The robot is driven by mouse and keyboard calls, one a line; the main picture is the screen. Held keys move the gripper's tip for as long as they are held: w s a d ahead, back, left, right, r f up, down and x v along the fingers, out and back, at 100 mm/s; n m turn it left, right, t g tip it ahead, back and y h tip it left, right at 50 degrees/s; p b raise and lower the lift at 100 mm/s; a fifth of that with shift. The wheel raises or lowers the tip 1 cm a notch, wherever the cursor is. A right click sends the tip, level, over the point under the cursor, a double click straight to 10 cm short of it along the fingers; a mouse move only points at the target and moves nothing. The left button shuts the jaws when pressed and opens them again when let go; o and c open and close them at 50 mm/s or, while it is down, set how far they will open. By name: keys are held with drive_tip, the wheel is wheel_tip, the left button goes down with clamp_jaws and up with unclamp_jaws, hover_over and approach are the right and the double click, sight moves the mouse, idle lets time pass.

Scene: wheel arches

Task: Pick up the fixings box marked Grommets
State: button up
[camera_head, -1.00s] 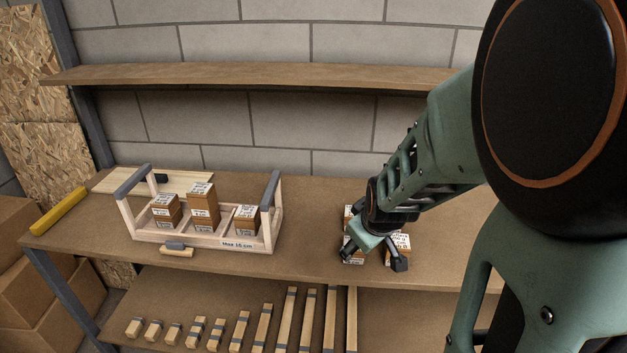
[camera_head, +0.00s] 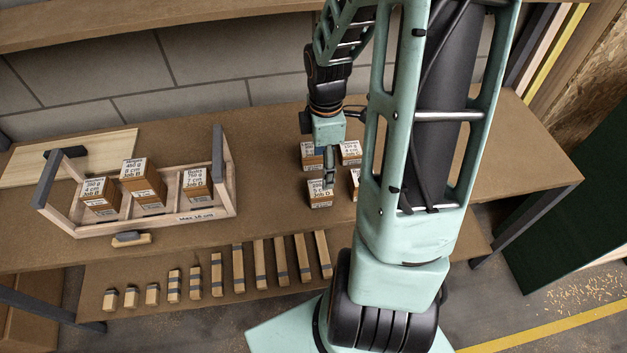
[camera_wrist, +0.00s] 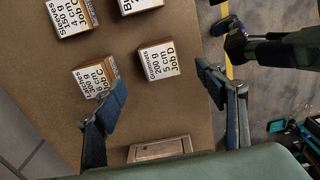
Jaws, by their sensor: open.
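The box marked Grommets (camera_wrist: 158,62), a small brown carton with a white label reading 200 g, 5 cm, Job D, stands on the bench near its front edge. In the head view a front box (camera_head: 320,199) with a partly hidden Job D label looks like the same one. My gripper (camera_wrist: 162,80) is open and empty above the bench. In the wrist view its fingers lie to either side of the Grommets box's near end, with no contact visible. In the head view my gripper (camera_head: 329,178) hangs just over the box group.
A box marked Sleeves (camera_wrist: 71,15), a 300 g Job C box (camera_wrist: 95,77) and a cut-off box (camera_wrist: 139,4) stand close by. A wooden carrier (camera_head: 205,212) with three boxes stands left. Wood blocks lie on the lower shelf (camera_head: 225,300).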

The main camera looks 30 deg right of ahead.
hover_over(320, 187)
drive_tip(key=f, duration=0.4)
drive_tip(key=shift+s+d+f, duration=0.25)
drive_tip(key=shift+s+f, duration=0.1)
drive_tip(key=shift+f, duration=0.05)
drive_tip(key=f, duration=0.4)
drive_tip(key=shift+w+a+f+b, duration=0.1)
drive_tip(key=shift+w+a+b, duration=0.2)
drive_tip(key=shift+b, duration=0.05)
drive_tip(key=shift+f, duration=0.6)
drive_tip(key=c, duration=1.4)
drive_tip(key=shift+r, duration=0.1)
